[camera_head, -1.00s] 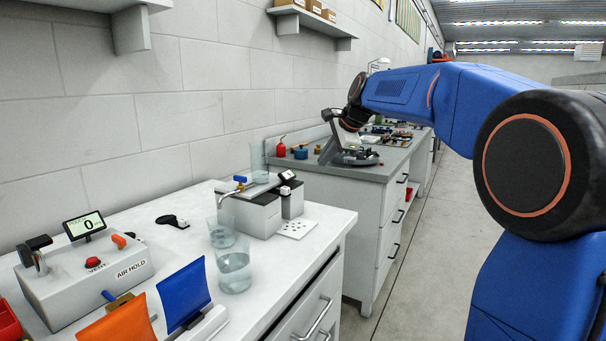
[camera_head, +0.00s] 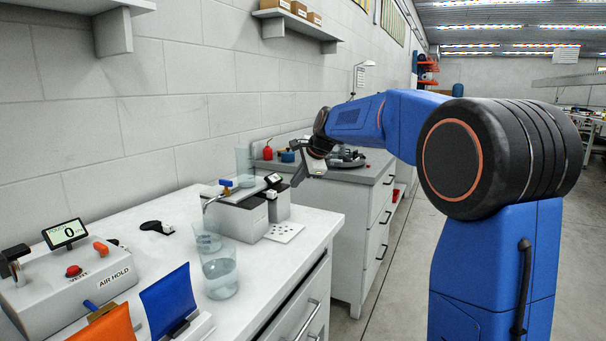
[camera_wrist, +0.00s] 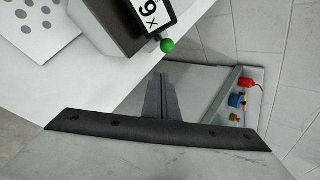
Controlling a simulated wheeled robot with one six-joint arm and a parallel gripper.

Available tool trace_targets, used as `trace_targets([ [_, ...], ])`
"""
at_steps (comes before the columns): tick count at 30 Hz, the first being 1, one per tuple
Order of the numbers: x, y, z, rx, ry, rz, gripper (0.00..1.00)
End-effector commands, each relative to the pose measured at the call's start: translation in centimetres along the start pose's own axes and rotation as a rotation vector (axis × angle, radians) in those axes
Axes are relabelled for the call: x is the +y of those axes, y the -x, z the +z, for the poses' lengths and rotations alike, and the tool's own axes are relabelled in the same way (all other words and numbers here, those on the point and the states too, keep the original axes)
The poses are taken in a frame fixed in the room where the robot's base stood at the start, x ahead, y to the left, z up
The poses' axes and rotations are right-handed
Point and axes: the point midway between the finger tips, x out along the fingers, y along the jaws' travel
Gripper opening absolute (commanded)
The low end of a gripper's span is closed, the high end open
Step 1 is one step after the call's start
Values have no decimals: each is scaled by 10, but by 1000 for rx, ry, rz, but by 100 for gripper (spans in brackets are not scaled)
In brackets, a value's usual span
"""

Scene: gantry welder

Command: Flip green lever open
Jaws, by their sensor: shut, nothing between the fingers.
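A round green knob (camera_wrist: 168,45), the visible part of the green lever, sits at the corner of a dark grey box (camera_wrist: 118,30) near its black-and-white label, in the wrist view. My gripper (camera_wrist: 160,76) is shut and empty, with its fingertips apart from the knob, just below it in that picture. In the head view my gripper (camera_head: 300,176) is to the right of the small grey box (camera_head: 278,208) on the white bench. I cannot make out the green knob there, and cannot tell the lever's position.
A larger grey box with a blue-handled tap (camera_head: 227,183) stands beside the small box.

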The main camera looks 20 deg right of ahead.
Motion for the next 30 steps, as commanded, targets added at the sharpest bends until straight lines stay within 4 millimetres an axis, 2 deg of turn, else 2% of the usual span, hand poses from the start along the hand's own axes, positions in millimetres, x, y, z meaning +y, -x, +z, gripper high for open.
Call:
trace_targets([
  [1, -2, 7, 10, -2, 5, -6, 0],
  [3, -2, 10, 18, -2, 4, -6, 0],
  [9, -1, 14, 30, -1, 3, -5, 0],
  [30, -4, 15, 34, 26, 15, 31, 0],
])
